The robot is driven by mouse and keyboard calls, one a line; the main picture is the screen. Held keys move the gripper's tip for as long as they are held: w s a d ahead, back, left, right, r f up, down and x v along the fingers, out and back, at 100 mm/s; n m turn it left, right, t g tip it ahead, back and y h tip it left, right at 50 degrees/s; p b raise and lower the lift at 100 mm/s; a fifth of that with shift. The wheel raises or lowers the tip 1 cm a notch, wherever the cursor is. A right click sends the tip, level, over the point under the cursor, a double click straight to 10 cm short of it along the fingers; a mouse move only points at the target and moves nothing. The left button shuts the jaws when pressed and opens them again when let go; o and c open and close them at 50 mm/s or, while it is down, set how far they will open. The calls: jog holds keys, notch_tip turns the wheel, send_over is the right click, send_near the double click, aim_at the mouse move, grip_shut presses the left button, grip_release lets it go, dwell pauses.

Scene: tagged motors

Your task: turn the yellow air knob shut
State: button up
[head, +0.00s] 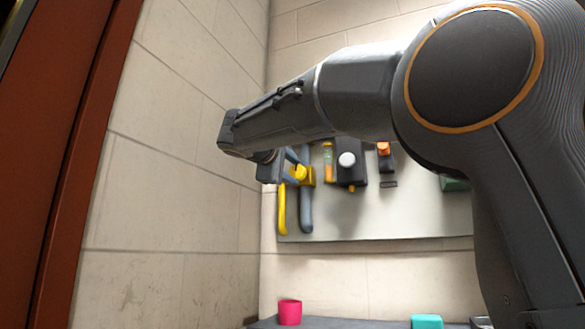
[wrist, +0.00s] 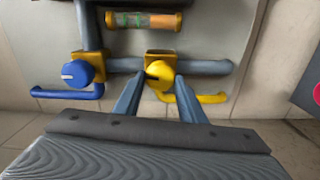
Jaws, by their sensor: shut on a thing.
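The yellow air knob (wrist: 159,73) is a round knob on a yellow square block, set on a grey pipe on the panel. A short mark shows on the left part of its face. A yellow bent tube (wrist: 212,98) comes out at its lower right. My gripper (wrist: 161,82) has one finger on each side of the knob and is shut on it. In the head view my gripper (head: 291,157) reaches the yellow fitting (head: 304,173) at the panel's left side. The knob itself is mostly hidden there.
A blue knob (wrist: 78,73) with a blue tube sits close left of my gripper. A yellow-capped sight tube (wrist: 144,20) is above. The panel (head: 420,215) also bears a dark box with a white knob (head: 347,160). A pink cup (head: 290,312) stands below.

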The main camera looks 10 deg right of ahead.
jog(key=shift+n, duration=0.5)
dwell(0.3)
jog(key=o, duration=1)
jog(key=b+v, duration=0.1)
jog(key=v, duration=0.6)
jog(key=shift+s+a, duration=0.25)
jog(key=shift+s, duration=0.05)
jog(key=shift+f, duration=0.1)
